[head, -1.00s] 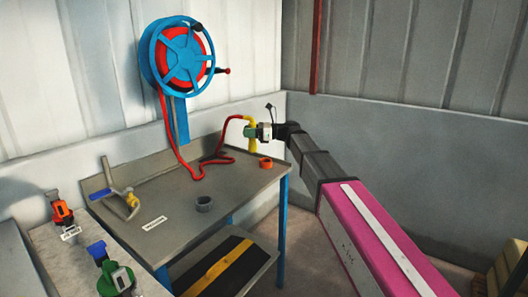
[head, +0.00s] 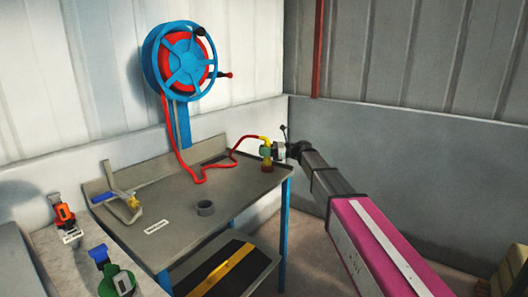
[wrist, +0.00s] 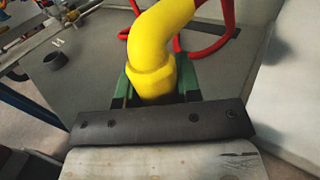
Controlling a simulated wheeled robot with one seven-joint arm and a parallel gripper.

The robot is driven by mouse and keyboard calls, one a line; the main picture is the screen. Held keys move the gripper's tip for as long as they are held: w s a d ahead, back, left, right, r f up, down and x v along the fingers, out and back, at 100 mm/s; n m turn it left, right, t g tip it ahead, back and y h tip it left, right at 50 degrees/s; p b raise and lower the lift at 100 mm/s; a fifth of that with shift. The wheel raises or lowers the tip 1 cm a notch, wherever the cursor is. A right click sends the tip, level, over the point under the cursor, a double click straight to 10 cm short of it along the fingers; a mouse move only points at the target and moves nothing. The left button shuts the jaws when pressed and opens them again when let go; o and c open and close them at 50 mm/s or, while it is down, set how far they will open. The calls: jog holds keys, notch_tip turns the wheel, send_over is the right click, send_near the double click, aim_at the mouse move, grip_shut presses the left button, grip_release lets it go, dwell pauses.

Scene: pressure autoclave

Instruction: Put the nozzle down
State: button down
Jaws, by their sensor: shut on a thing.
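The yellow nozzle (head: 267,165) is upright in my gripper (head: 267,152), over the back right part of the grey table (head: 185,225). The red hose (head: 214,166) runs from its top. In the wrist view the nozzle's bent yellow body (wrist: 160,50) stands between the green fingers of my gripper (wrist: 157,88), which are shut on it. Its lower end is hidden there. In the head view its lower end is at the spot of an orange ring seen earlier; I cannot tell whether it is inside that ring or touching the table.
A blue hose reel (head: 186,60) hangs on the wall behind the table. A blue-handled metal fitting (head: 124,203) is at the left. A side bench holds orange and green fittings (head: 117,280).

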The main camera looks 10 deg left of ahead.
jog(key=c, duration=0.8)
grip_release()
jog(key=shift+d, duration=0.1)
jog(key=v, duration=1.1)
jog(key=shift+w+d, duration=0.2)
jog(key=shift+d, duration=0.2)
